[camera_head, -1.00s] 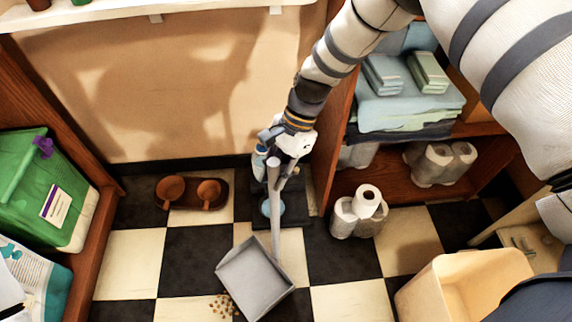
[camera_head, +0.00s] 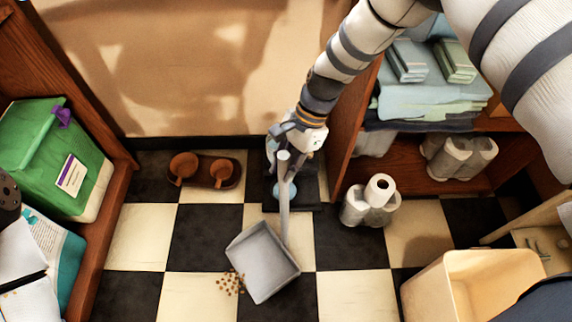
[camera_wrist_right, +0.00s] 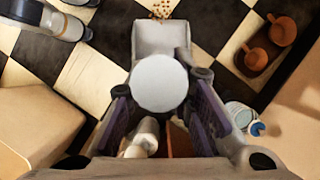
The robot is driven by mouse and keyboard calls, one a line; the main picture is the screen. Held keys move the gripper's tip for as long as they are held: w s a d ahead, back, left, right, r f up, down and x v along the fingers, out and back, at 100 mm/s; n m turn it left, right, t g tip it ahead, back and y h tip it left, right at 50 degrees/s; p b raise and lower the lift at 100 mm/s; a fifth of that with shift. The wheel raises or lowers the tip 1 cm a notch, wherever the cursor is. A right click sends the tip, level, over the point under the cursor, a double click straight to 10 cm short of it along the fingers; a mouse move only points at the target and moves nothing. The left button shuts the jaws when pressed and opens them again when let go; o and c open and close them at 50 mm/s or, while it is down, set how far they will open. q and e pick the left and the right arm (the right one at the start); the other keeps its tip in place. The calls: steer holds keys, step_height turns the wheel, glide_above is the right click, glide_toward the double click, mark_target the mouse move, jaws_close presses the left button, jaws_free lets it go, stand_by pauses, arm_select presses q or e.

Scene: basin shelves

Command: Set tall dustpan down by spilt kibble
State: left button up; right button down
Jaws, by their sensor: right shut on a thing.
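The tall dustpan has a grey square pan (camera_head: 262,262) and a long upright handle (camera_head: 284,215). My right gripper (camera_head: 287,150) is shut on the upper handle. In the right wrist view, the handle's round pale end (camera_wrist_right: 160,84) sits between the fingers of the gripper (camera_wrist_right: 163,98), with the pan (camera_wrist_right: 161,37) beyond. The spilt kibble (camera_head: 230,283) lies on the checkered floor just left of the pan's edge. It also shows beyond the pan in the right wrist view (camera_wrist_right: 162,9). I cannot tell whether the pan touches the floor. My left gripper is out of view.
Brown bowls on a tray (camera_head: 222,173) stand by the back wall. A dark mat (camera_head: 308,196) with a blue-white item is behind the handle. Paper rolls (camera_head: 369,204) and a cream bin (camera_head: 460,290) stand right. A green container (camera_head: 50,150) is on the left shelf.

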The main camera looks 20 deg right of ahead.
steer(key=shift+f, duration=0.2)
steer(key=c, duration=1.3)
jaws_free()
steer(key=shift+c, duration=0.2)
steer(key=shift+r, duration=0.1)
